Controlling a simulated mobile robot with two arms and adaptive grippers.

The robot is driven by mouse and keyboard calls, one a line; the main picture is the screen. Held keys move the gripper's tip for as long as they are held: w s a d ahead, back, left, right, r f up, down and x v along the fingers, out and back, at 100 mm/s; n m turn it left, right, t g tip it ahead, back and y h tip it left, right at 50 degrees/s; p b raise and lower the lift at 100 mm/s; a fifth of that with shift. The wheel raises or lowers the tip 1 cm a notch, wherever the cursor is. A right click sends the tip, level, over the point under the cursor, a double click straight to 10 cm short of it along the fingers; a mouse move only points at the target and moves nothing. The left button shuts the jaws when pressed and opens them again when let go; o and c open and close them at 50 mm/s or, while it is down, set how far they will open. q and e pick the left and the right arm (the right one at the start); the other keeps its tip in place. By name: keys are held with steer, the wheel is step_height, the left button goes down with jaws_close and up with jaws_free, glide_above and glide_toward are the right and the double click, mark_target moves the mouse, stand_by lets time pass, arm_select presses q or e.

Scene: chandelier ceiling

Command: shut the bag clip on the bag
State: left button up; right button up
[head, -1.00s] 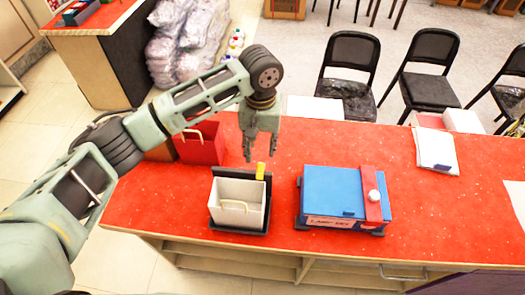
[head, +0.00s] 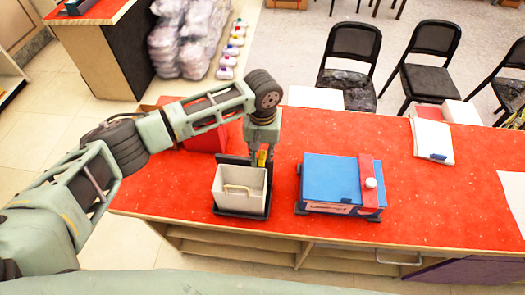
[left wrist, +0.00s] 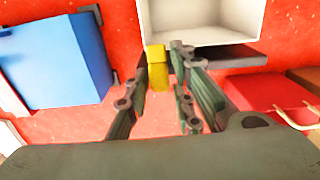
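A white open-topped box-like bag (head: 241,178) with a beige handle stands on a black holder (head: 238,213) near the front edge of the red counter. A small yellow piece (head: 262,158), apparently the bag clip's lever, stands at the holder's back right corner. My left gripper (head: 261,155) points down around that piece. In the left wrist view the yellow piece (left wrist: 157,66) shows between the spread fingers (left wrist: 163,62), with gaps beside it. The white bag (left wrist: 202,18) lies just beyond the fingertips. The clip's jaws are not clearly visible. My right gripper is out of view.
A blue box (head: 330,180) with a red strap and white knob stands right of the holder. A red bag (head: 203,139) is behind left, partly hidden by my arm. Papers (head: 432,141) lie at the right. The counter's middle right is clear.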

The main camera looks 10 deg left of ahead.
arm_select(q)
steer(key=shift+w, duration=0.1)
steer(key=c, duration=0.4)
jaws_close()
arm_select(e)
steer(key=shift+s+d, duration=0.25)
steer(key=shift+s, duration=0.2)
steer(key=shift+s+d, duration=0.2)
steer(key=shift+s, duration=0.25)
arm_select(q)
steer(key=shift+s+f+t, duration=0.1)
steer(key=shift+s+t, duration=0.25)
steer(key=shift+t, duration=0.25)
steer(key=shift+s+f+t, duration=0.15)
steer(key=shift+s+t, duration=0.25)
steer(key=shift+t, duration=0.7)
steer(key=shift+s+f+t, duration=0.2)
steer(key=shift+s+t, duration=0.1)
steer(key=shift+t, duration=0.6)
steer(key=shift+s+f+t+b, duration=0.15)
steer(key=shift+t+b, duration=0.15)
steer(key=shift+t, duration=0.5)
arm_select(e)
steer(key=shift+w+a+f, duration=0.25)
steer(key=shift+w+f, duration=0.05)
